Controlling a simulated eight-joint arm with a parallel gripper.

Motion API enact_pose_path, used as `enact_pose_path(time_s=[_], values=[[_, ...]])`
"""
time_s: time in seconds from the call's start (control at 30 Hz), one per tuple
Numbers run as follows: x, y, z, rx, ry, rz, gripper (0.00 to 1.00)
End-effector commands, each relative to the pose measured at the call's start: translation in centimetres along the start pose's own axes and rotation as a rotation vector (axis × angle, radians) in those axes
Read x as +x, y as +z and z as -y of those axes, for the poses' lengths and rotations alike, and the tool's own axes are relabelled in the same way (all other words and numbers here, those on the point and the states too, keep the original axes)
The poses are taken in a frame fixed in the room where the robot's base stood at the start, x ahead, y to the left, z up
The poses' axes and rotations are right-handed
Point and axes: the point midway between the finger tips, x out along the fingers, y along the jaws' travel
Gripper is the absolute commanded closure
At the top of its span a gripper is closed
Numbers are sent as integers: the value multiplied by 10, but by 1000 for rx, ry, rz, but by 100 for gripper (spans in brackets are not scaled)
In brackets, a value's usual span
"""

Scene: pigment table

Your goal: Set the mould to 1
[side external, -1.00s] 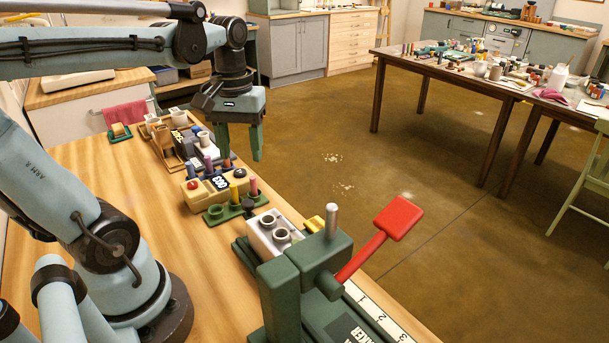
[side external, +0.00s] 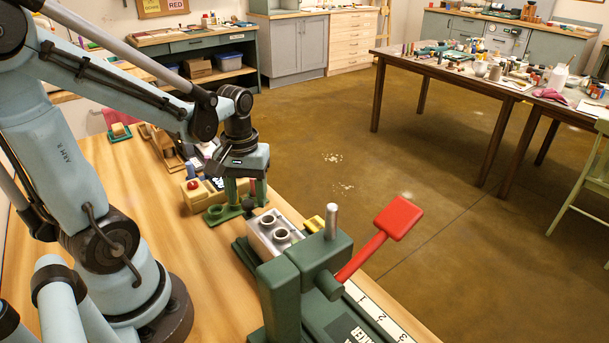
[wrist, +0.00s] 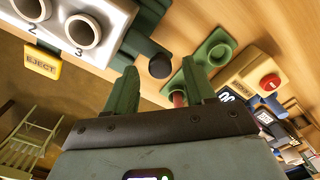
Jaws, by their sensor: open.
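The mould appears to be the white block with round cups (side external: 262,240), sitting on a green base beside the green press (side external: 285,300). In the wrist view the block (wrist: 95,52) shows at the top left, with cups marked 2 and 3; its far end is cut off. My gripper (side external: 245,192) is open and empty, pointing down over the green peg rack (side external: 220,216), just behind the block. In the wrist view its fingers (wrist: 160,88) are spread, with a black round knob (wrist: 160,66) beyond them. The fingers look apart from the block.
The press's red lever (side external: 397,217) sticks out to the right. A yellow EJECT tab (wrist: 42,64) is by the block. A numbered strip (side external: 375,315) runs along the table edge. A cream box with a red button (side external: 194,186) stands behind the rack. The table (side external: 200,262) is clear at left.

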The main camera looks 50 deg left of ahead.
Motion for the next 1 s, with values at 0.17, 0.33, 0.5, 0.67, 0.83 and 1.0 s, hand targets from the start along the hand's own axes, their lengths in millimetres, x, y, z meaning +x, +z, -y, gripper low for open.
enact_pose_path(time_s=[0.17, 0.33, 0.5, 0.67, 0.83, 1.0], values=[[8, 0, 0, 0, 0, 0, 46], [10, 0, 0, 0, 0, 0, 46], [9, 0, 0, 0, 0, 0, 47], [9, 0, 0, 0, 0, 0, 72], [9, 0, 0, 0, 0, 0, 98], [9, 0, 0, 0, 0, 0, 100]])
